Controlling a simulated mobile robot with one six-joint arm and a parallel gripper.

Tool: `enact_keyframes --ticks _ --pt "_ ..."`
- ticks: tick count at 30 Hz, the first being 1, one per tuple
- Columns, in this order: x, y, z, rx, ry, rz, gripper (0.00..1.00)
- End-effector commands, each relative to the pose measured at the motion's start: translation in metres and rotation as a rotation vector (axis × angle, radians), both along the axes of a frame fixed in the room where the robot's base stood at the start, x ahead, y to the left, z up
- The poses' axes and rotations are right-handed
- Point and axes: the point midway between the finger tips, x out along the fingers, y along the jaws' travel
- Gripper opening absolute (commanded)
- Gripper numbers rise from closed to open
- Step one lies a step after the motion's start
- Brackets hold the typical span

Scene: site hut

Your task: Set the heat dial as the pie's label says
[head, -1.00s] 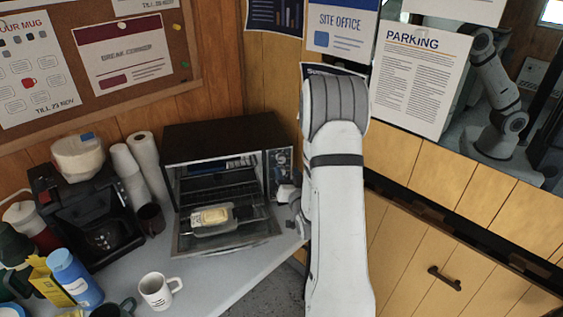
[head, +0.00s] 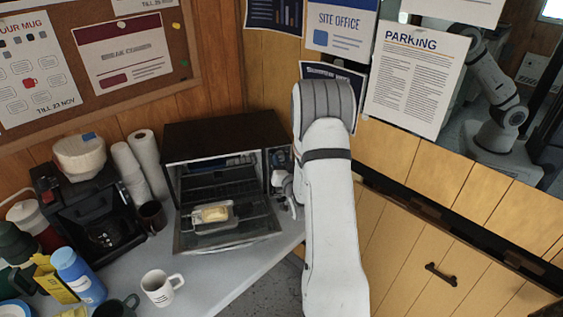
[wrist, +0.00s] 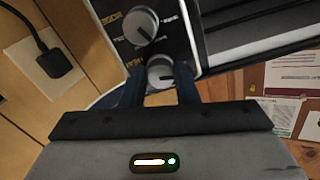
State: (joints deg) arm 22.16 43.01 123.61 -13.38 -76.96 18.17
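The toaster oven (head: 225,135) stands on the counter with its door (head: 230,237) folded down. The pie (head: 215,214), pale yellow in a clear or silvery tray, sits at the oven's opening; its label is too small to read. In the wrist view, a grey dial (wrist: 160,72) with a dark pointer line lies between my gripper's fingers (wrist: 161,88). The fingers stand apart on either side of it, with no clear grip visible. A second grey dial (wrist: 140,25) is above it in that view. In the head view my arm partly covers the control panel (head: 279,160).
A white mug (head: 158,288) and a blue bottle (head: 78,275) are nearer the front. A plug (wrist: 55,62) sits in a wall socket.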

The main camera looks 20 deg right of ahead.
Motion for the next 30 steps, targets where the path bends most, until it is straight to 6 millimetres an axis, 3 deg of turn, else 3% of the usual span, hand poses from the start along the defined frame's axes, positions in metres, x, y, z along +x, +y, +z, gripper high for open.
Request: enact_keyframes --ticks 8,20,30 --pt "0.0 0.0003 0.0002 0.0 0.0 0.0 0.04" --pt "0.0004 0.001 -0.0036 0.077 -0.015 0.002 0.04" --pt "0.0003 0.0013 -0.0063 0.339 -0.059 0.003 0.04"
